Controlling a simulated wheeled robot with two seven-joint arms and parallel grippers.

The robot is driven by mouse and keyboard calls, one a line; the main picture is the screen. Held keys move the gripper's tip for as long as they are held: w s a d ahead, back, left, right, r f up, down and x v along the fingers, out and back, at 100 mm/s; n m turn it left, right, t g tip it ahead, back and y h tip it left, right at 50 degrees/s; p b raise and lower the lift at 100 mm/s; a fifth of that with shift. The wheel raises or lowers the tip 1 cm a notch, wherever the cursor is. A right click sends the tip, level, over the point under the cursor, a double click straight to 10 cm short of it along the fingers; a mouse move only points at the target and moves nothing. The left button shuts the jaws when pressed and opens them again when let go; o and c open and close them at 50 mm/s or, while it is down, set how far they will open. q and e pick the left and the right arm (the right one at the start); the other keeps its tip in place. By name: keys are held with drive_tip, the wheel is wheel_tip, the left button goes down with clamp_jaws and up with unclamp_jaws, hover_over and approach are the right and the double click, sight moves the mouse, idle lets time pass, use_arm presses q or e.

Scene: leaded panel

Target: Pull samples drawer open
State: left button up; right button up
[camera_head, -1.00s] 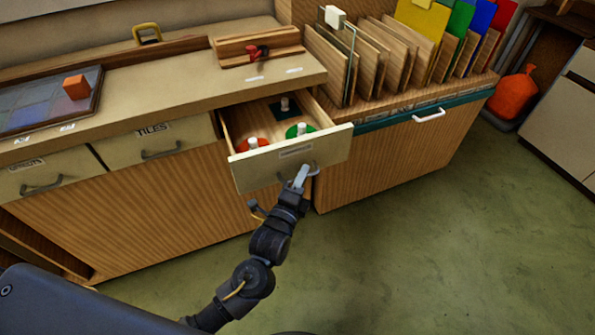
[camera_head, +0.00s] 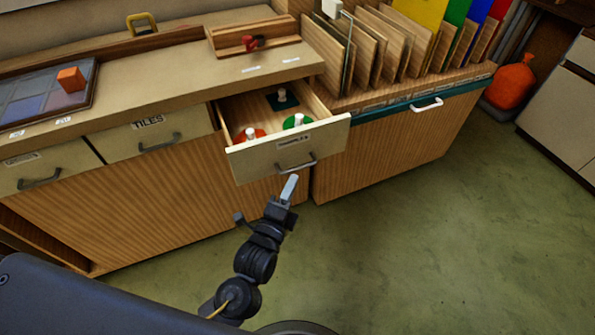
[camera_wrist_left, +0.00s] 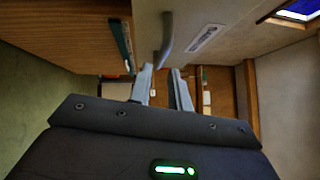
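The samples drawer (camera_head: 250,164) stands pulled out from the bench in the head view. Inside are a red piece (camera_head: 260,132), a green piece (camera_head: 290,123) and a dark teal piece (camera_head: 272,99), each with a pale knob. Its grey bar handle (camera_head: 297,166) is on the front below the label and also shows in the left wrist view (camera_wrist_left: 166,38). My left gripper (camera_head: 290,187) is just below and in front of the handle, apart from it. In the left wrist view its two fingers (camera_wrist_left: 163,88) are spread with nothing between them. My right gripper is not in view.
The closed tiles drawer (camera_head: 150,140) and another closed drawer (camera_head: 45,170) are to the left. A cabinet with a white handle (camera_head: 427,104) and upright boards stands to the right. An orange sack (camera_head: 511,84) is farther right. The green floor (camera_head: 400,250) is clear.

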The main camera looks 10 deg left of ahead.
use_arm(q)
drive_tip(key=s, duration=0.4)
drive_tip(key=shift+s+a+f, duration=0.25)
drive_tip(key=shift+a+f, duration=0.05)
drive_tip(key=shift+a, duration=0.05)
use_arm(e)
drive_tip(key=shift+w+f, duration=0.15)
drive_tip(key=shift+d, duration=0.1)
